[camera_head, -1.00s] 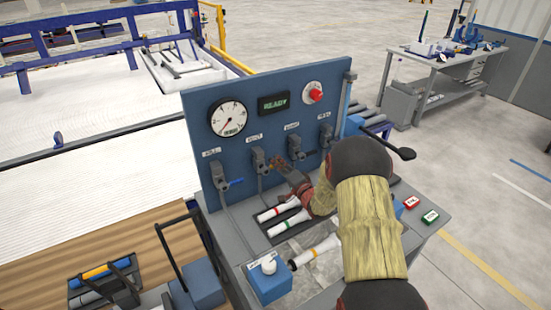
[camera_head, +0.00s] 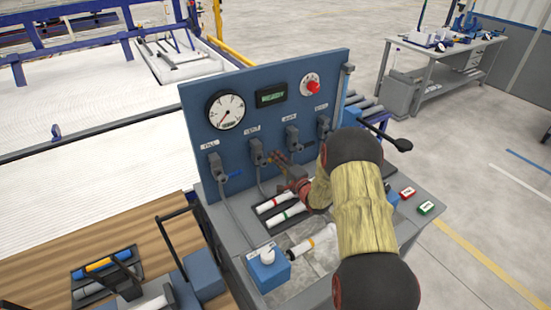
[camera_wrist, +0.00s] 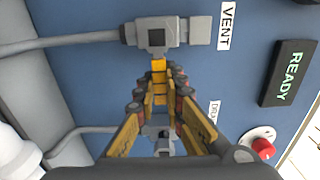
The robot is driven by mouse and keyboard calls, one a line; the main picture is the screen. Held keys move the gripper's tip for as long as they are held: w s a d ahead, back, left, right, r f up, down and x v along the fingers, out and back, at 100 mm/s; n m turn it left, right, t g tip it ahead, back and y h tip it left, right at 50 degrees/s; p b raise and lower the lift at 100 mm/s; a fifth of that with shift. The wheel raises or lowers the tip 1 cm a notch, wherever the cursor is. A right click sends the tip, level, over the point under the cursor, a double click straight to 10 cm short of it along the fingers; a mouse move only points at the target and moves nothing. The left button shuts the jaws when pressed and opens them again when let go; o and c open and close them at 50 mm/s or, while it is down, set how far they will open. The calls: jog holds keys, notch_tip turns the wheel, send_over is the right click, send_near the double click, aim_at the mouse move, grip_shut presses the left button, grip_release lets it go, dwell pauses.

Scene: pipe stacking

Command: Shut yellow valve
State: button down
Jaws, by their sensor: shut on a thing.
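The yellow valve's dark grey body (camera_wrist: 157,38) is at the top of the wrist view, beside the VENT label (camera_wrist: 227,25). Its short yellow handle (camera_wrist: 159,70) extends from the body, crosswise to the pipe. My gripper (camera_wrist: 160,85) is shut on the handle, with the fingers on either side of it. In the head view the same valve body (camera_head: 257,152) is second from the left on the blue panel. My gripper (camera_head: 274,158) reaches it from the right. The handle is hidden or too small to make out there.
The FILL valve (camera_head: 215,165), with a blue handle, is to the left. Two more valves (camera_head: 292,138) (camera_head: 323,126) are to the right. White tubes (camera_head: 276,204) lie on the bench below my arm. The panel display (camera_wrist: 288,73) reads READY.

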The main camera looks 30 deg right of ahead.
jog(key=shift+f, duration=0.15)
jog(key=c, duration=1.9)
grip_release()
jog(key=shift+o, duration=0.3)
jog(key=s, duration=1.2)
jog(key=shift+d, duration=0.2)
